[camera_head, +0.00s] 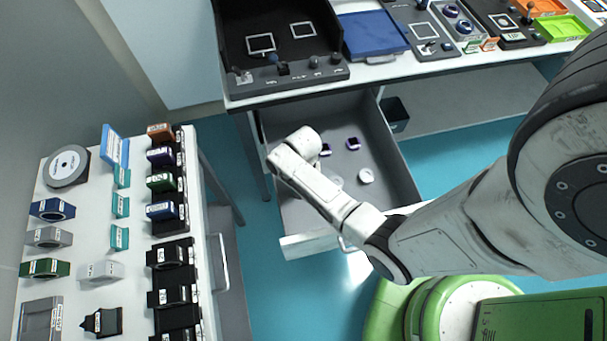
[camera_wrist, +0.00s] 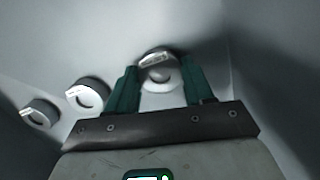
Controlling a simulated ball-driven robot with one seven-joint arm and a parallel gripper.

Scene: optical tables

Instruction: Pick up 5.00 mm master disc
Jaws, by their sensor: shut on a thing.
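In the wrist view, my gripper (camera_wrist: 160,70) is shut on a pale round disc (camera_wrist: 165,84) with a small label on its upper edge. The disc sits between the two green fingers. The label is too small to read, so I cannot tell its size marking. Two similar pale discs (camera_wrist: 88,95) and (camera_wrist: 40,113) lie to the left, apart from the fingers. In the head view, my arm reaches over the open grey drawer (camera_head: 388,172), and my fingers are hidden behind it. A white disc (camera_head: 366,176) lies on the drawer floor.
Dark purple pieces (camera_head: 352,144) also lie in the drawer. The bench (camera_head: 400,70) above carries trays and a blue box (camera_head: 372,34). A white table (camera_head: 75,200) at left holds several labelled parts.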

